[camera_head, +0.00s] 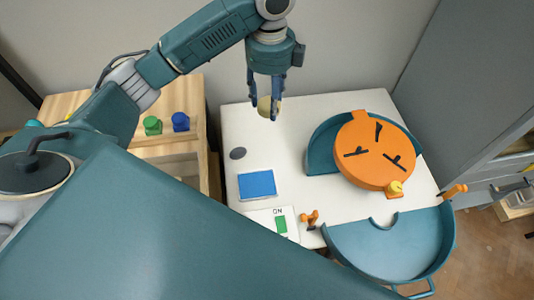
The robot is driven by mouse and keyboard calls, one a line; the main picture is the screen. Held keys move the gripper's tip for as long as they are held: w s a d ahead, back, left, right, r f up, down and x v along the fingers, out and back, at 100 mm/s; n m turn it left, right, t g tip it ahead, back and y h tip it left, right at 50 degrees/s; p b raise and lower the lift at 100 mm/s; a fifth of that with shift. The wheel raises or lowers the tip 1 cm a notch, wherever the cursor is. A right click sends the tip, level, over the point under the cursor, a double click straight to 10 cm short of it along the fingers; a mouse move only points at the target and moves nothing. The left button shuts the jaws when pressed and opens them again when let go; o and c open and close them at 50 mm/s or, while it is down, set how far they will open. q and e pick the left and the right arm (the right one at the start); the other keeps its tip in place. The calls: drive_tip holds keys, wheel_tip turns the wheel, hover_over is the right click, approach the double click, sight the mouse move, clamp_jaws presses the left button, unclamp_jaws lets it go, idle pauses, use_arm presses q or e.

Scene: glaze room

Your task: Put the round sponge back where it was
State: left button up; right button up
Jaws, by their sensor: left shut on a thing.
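My left gripper (266,113) points down above the back left part of the white table (300,112). It is shut on the round sponge (264,106), a small pale yellow thing partly hidden by the fingers. The sponge is held above the table top. A dark grey round spot (238,153) lies on the table, nearer the front and left of the gripper. A blue rectangle (257,185) lies in front of that spot. My right gripper is not in view.
An orange wheel (375,150) with black marks stands at the right in a teal pan (322,148); another teal pan half (400,245) is in front. A green ON switch (281,224) is at the table front. Green (152,125) and blue (181,122) pieces stand on a wooden shelf left.

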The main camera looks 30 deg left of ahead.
sight(267, 152)
use_arm(q)
drive_tip(key=f+m, duration=0.1)
drive_tip(key=m, duration=0.1)
drive_tip(key=shift+w+a+f+m, duration=0.3)
drive_tip(key=shift+w+a+f, duration=0.1)
wheel_tip(267, 152, down, 20)
drive_tip(key=shift+a+r+p, duration=0.1)
drive_tip(key=shift+p, duration=0.25)
drive_tip(key=o, duration=1.1)
wheel_tip(267, 152, up, 12)
